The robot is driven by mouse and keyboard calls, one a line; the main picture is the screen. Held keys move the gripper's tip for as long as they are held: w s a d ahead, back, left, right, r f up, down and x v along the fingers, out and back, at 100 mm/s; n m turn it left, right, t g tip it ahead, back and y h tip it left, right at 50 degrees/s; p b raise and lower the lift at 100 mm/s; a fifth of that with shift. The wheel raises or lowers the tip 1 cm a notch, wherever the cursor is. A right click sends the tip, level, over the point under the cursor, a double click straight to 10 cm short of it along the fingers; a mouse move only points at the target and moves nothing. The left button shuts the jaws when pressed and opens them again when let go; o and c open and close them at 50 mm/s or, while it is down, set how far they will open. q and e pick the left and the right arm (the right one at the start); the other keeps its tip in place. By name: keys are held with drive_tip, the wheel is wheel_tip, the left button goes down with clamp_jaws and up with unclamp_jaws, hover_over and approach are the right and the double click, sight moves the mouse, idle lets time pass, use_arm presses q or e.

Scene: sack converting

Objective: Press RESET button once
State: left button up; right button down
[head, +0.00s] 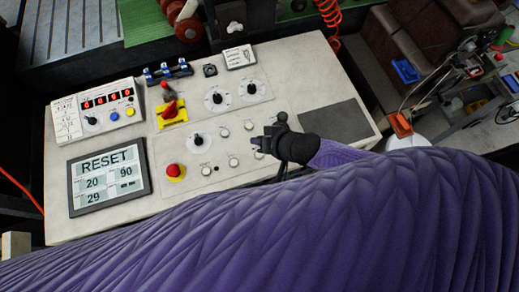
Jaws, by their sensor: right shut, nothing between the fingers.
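A pale control panel (315,99) carries several small round pale buttons, including one (225,132), one (249,125) and one (233,162). Their labels are too small to read, so I cannot tell which is RESET. A grey-framed display (108,177) at the left of the panel reads "RESET", 20, 90 and 29. My right gripper (260,142) is shut and empty, over the right part of the button group. Its tips point left; I cannot tell whether they touch the panel. The gripper hides what lies beneath it. My left gripper is not in view.
A red mushroom button (175,171), a red rotary switch on yellow (171,110) and black dials (217,98) surround the buttons. A box with a red digital readout (103,107) stands at upper left. A dark flat pad (335,121) lies right of my gripper.

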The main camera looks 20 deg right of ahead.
sight(261, 156)
drive_tip(key=shift+w+d+f, duration=0.15)
drive_tip(key=shift+d+f, duration=0.05)
drive_tip(key=shift+d, duration=0.25)
drive_tip(key=shift+f, duration=0.1)
wheel_tip(261, 156, down, 9)
drive_tip(key=b, duration=0.8)
drive_tip(key=shift+r, duration=0.2)
drive_tip(key=shift+b, duration=0.3)
idle(1.0)
drive_tip(key=shift+f, duration=0.4)
